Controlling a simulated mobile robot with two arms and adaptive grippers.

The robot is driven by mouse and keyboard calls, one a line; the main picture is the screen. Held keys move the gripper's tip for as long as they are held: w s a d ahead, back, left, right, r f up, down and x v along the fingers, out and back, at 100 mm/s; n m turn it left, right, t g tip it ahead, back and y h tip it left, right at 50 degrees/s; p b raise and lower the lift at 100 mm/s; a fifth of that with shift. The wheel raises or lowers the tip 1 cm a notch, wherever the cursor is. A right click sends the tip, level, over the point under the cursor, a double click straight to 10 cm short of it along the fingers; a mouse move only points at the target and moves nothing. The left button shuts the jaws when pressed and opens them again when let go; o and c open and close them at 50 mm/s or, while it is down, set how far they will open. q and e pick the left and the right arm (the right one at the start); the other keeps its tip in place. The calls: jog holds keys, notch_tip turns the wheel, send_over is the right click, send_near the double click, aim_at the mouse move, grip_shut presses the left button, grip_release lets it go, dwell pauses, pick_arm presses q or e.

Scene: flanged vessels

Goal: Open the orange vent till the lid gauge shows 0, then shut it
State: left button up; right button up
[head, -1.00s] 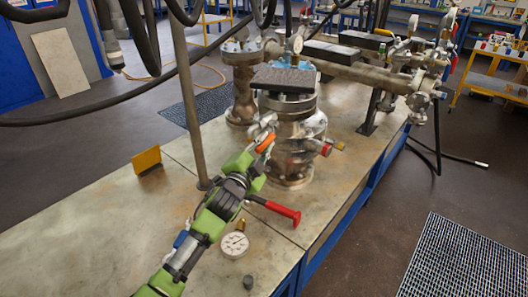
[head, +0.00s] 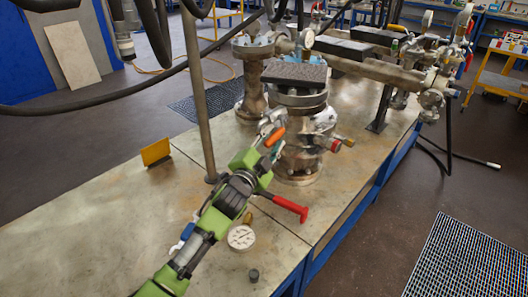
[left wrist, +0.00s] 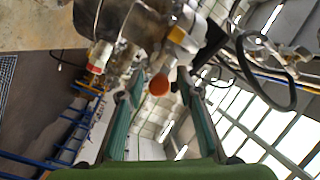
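The orange vent (head: 274,136) is on the near left side of the flanged vessel (head: 300,160). In the left wrist view its round orange end (left wrist: 158,86) lies between the fingertips, with a gap on both sides. My left gripper (head: 268,132) reaches it from the lower left; its fingers (left wrist: 158,92) are open. The lid gauge (head: 306,39) has a small white dial at the back of the vessel's dark-topped lid (head: 295,73); its reading is too small to tell. My right gripper is in neither view.
A red-handled tool (head: 285,204) and a loose white gauge (head: 241,237) lie on the bench (head: 110,225). A grey post (head: 197,95) stands left of the vessel. A yellow plate (head: 156,152) stands upright further left. Red and yellow fittings (head: 335,144) stick out at the vessel's right.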

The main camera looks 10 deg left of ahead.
pick_arm(q)
jog(key=v, duration=1.1)
